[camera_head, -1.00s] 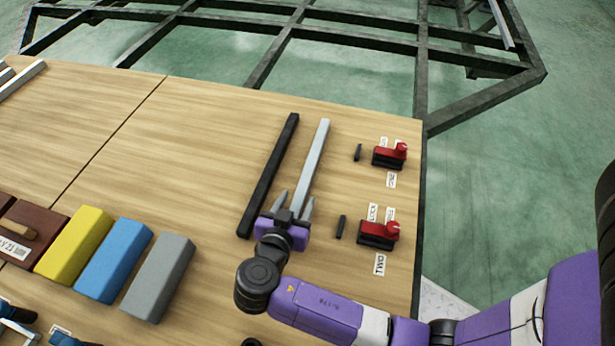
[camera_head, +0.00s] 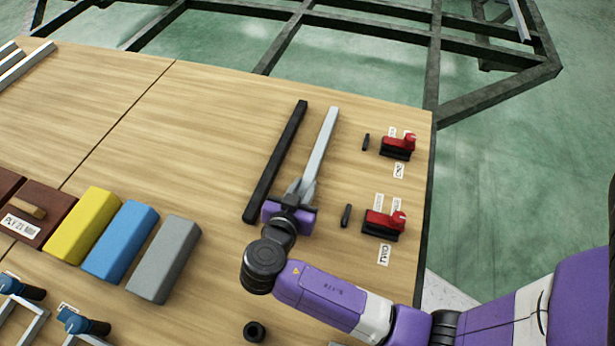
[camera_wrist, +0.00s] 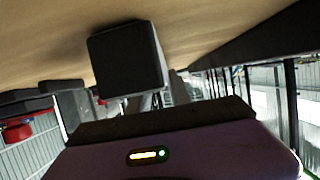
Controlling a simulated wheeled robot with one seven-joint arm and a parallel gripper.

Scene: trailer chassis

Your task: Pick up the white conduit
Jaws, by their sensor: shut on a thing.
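The white conduit (camera_head: 322,150) is a long pale bar on the wooden table in the head view, slanting up and away to the right. My gripper (camera_head: 301,190) is at its near end, with both fingers closed on it. A black bar (camera_head: 276,162) of similar length lies just left of the conduit, roughly parallel. Whether the conduit is lifted off the table cannot be told. In the wrist view, my purple gripper body fills the bottom and a dark block hides most of the area ahead; the conduit is not clear there.
Red clamps (camera_head: 398,146) and (camera_head: 383,224) stand right of the conduit near the table's right edge, with small black pieces beside them. Yellow (camera_head: 82,225), blue (camera_head: 121,240) and grey (camera_head: 164,259) blocks lie to the left.

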